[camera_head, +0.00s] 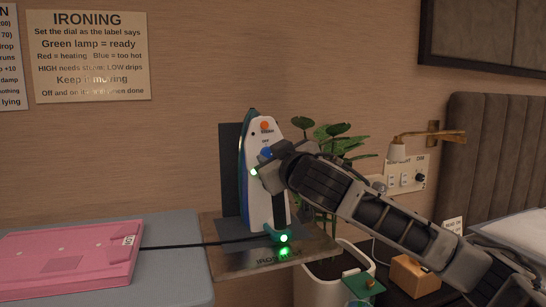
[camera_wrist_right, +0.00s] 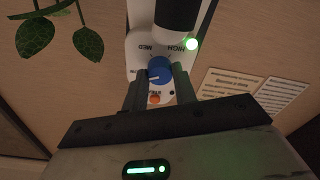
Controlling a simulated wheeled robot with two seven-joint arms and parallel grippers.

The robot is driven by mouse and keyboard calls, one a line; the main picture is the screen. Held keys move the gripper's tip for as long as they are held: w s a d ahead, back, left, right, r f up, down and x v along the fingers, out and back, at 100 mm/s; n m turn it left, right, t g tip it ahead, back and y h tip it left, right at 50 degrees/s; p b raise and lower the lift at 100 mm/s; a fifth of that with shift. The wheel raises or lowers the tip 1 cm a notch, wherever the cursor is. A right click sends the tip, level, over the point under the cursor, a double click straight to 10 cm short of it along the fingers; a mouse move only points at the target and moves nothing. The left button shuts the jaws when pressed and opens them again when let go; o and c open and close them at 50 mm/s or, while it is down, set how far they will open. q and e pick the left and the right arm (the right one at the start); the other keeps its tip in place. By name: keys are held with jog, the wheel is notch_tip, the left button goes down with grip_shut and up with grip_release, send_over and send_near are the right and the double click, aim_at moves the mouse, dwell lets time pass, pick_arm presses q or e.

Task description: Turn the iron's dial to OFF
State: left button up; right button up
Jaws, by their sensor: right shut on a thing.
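The white iron (camera_head: 262,205) stands upright on its heel on a metal rest (camera_head: 222,262). Its blue dial (camera_wrist_right: 159,70) sits between the fingers of my right gripper (camera_wrist_right: 160,82), which is shut on it. The white mark on the dial points to the left in the right wrist view. MED and HIGH are readable on the iron there; other labels are partly hidden by the fingers. A green lamp (camera_wrist_right: 191,44) glows beside HIGH. In the head view my right gripper (camera_head: 264,160) reaches the iron from the right and covers part of its face. My left gripper is out of view.
A pink folded item (camera_head: 70,255) lies on the grey board at left. A black cord runs from there to the iron's base. A plant (camera_head: 335,140), wall lamp (camera_head: 397,150) and white bin (camera_head: 315,290) are close to my right arm.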

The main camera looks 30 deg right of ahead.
jog(key=n+p, duration=0.3)
jog(key=shift+r, duration=0.15)
jog(key=shift+n+p, duration=0.5)
jog(key=shift+p, duration=0.15)
jog(key=shift+r+n+y+p, duration=0.1)
jog(key=shift+n+y+p, duration=0.2)
jog(key=shift+n+p, duration=0.65)
jog(key=shift+d+n+p, duration=0.1)
jog(key=shift+n+p, duration=0.85)
jog(key=shift+p, duration=0.1)
jog(key=shift+n+p, duration=0.9)
jog(key=shift+p, duration=0.15)
jog(key=n+p, duration=0.3)
jog(key=shift+g, duration=0.4)
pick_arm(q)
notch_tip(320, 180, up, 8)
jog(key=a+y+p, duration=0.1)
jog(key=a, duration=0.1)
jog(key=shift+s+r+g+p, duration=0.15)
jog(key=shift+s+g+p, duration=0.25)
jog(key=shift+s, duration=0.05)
pick_arm(e)
jog(key=shift+n, duration=0.8)
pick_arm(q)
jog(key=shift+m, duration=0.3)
pick_arm(e)
jog(key=shift+f, duration=0.2)
